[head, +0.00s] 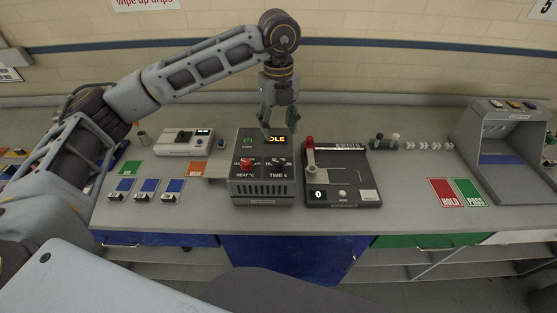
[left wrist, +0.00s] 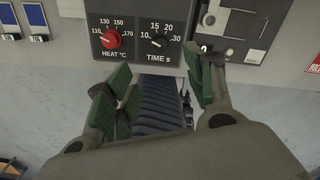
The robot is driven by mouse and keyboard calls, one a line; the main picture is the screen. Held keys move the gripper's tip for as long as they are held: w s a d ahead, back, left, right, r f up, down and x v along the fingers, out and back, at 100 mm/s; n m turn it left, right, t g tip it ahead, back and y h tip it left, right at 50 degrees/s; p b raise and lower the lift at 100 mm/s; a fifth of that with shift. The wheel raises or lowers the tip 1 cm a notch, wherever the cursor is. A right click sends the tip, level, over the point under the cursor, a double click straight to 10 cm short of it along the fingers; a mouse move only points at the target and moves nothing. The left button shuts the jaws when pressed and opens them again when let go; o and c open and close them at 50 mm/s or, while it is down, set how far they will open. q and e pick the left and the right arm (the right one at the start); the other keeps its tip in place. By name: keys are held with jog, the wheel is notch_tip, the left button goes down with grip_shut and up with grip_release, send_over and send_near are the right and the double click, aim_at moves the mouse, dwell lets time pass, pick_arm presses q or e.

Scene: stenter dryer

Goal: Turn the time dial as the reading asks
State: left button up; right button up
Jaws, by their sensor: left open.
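The dryer control box (head: 262,188) stands mid-bench, its display (head: 278,139) reading "DLE" with the left part covered by my gripper. The black time dial (head: 279,162) is on its right side. In the left wrist view the dial (left wrist: 158,40) sits among the marks 10, 15, 20 and 30; where its pointer stands is too small to tell surely. The red heat knob (left wrist: 112,40) is left of it. My left gripper (head: 279,122) hangs open above the back of the box, apart from the dial; its green-padded fingers (left wrist: 160,84) hold nothing. My right gripper is not in view.
A dark tester with a red-topped lever (head: 310,143) stands close right of the box. Red HOLD (head: 444,192) and green PASS (head: 468,192) cards lie right, before a grey booth (head: 500,118).

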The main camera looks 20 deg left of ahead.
aim_at(279, 162)
pick_arm(q)
jog(key=shift+f, duration=0.1)
jog(key=shift+f+p, duration=1.6)
jog(key=shift+f, duration=5.2)
jog(key=shift+c, duration=0.4)
jog(key=c, duration=1)
